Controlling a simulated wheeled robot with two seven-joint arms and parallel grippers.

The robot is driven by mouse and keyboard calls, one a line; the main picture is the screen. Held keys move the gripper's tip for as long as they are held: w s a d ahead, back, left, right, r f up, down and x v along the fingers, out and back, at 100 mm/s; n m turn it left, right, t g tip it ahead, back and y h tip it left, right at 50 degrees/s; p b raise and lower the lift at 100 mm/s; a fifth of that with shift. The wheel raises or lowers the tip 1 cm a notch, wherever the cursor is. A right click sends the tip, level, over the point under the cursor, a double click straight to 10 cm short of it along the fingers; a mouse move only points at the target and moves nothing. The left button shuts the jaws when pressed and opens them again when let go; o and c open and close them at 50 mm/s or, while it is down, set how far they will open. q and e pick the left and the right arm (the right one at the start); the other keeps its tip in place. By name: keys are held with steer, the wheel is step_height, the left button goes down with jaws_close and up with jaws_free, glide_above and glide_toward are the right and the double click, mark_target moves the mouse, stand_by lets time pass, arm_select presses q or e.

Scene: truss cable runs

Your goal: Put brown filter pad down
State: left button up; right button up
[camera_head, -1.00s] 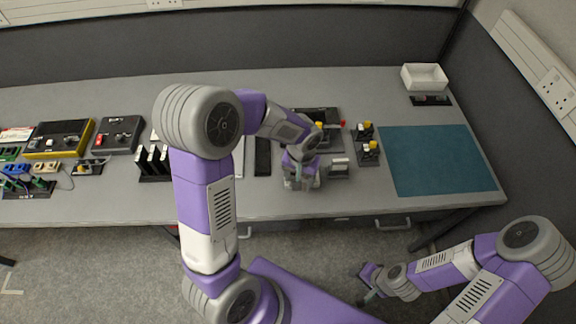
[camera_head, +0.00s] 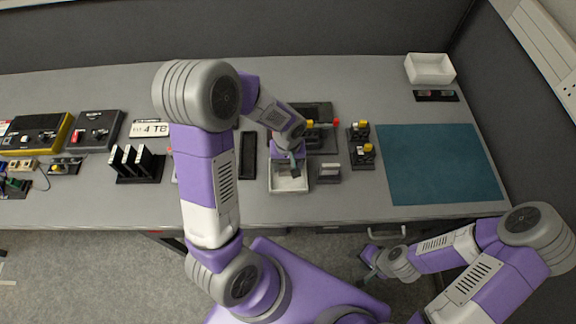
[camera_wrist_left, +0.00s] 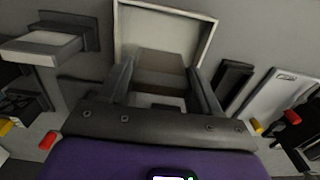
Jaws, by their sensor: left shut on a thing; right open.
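My left gripper (camera_head: 291,160) reaches over the table from the left. In the left wrist view its two fingers are shut on the brown filter pad (camera_wrist_left: 160,72). The pad is over an open white tray (camera_wrist_left: 205,40); I cannot tell whether it touches the tray floor. The tray (camera_head: 289,190) stands near the table's front edge in the head view, where the gripper hides its back part. The pad is hard to make out in the head view. My right gripper (camera_head: 370,264) is open and empty, low in front of the table.
A small grey block holder (camera_head: 329,173) stands just right of the tray, and a narrow black holder (camera_head: 248,155) to its left. A black stand with yellow-topped parts (camera_head: 361,146) is further right. The teal mat (camera_head: 440,163) is clear. Another white bin (camera_head: 430,68) is at the back right.

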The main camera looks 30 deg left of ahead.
arm_select(q)
steer(key=shift+f, duration=0.55)
steer(key=shift+f+b, duration=0.3)
steer(key=shift+b, duration=0.05)
steer(key=o, duration=1)
steer(key=shift+o, duration=0.2)
steer(key=shift+r+p, duration=0.45)
step_height(320, 180, up, 12)
steer(key=p, duration=0.2)
steer(key=shift+f, duration=0.1)
